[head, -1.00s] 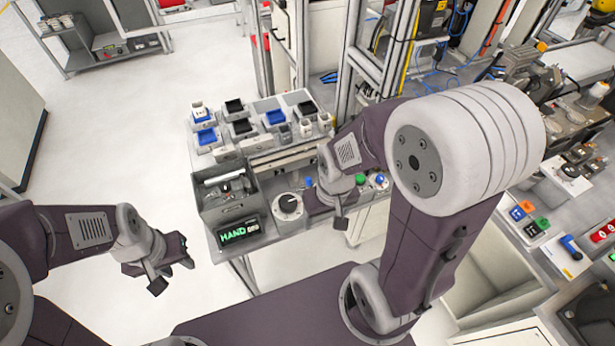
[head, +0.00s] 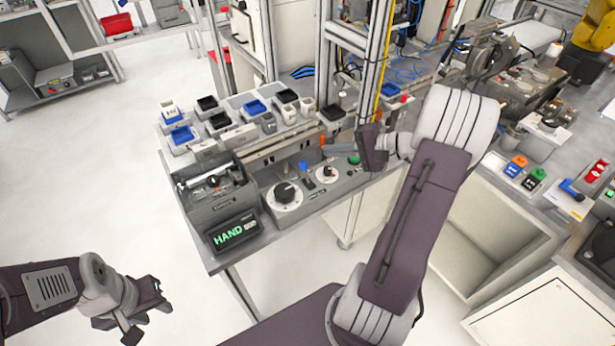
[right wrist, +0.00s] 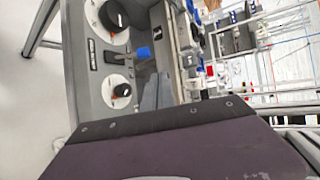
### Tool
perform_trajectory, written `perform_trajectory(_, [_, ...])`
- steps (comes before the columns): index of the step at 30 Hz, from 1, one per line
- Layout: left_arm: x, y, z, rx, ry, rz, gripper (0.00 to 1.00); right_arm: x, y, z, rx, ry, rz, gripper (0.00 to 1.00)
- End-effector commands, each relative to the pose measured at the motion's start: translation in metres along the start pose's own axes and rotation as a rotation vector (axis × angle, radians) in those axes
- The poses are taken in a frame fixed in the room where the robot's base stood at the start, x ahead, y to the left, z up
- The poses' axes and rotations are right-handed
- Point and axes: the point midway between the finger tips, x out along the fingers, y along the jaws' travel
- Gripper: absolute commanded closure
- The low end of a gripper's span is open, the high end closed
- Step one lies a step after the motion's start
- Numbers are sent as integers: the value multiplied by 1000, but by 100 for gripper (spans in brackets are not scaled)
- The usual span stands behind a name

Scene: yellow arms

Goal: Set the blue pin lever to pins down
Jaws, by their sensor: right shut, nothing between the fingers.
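A small blue lever (head: 303,167) stands on the grey control panel, behind a large black knob (head: 285,192) and beside a smaller knob (head: 326,173). It also shows in the right wrist view (right wrist: 144,52); I cannot read its setting. My right gripper (head: 371,150) is shut and empty, above the panel's right end, to the right of the blue lever and apart from it. My left gripper (head: 143,312) hangs over open floor at lower left, far from the panel; its finger gap is unclear.
A green button (head: 354,160) and an orange piece (head: 322,141) are close to my right gripper. A grey box (head: 213,205) and a HAND display (head: 235,235) stand left of the knobs. Small trays and a metal frame post (head: 381,70) are behind.

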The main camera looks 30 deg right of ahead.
Motion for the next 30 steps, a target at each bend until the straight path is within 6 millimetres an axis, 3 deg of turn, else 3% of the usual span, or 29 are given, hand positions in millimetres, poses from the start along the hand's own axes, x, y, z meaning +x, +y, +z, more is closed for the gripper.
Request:
perform_trajectory(1, [9,0,1,0,0,0,64,-8,16,-10,30,31,-7,100])
perform_trajectory(3, [11,0,1,0,0,0,64,-18,25,-17,52,59,-13,100])
perform_trajectory(7, [10,0,1,0,0,0,64,-25,27,-21,61,78,-16,100])
perform_trajectory(16, [10,0,1,0,0,0,64,-21,26,-20,61,74,-15,100])
perform_trajectory(20, [9,0,1,0,0,0,64,-4,26,-20,62,71,-14,100])
perform_trajectory(30, [4,0,0,0,0,0,64,70,25,-26,61,70,-13,100])
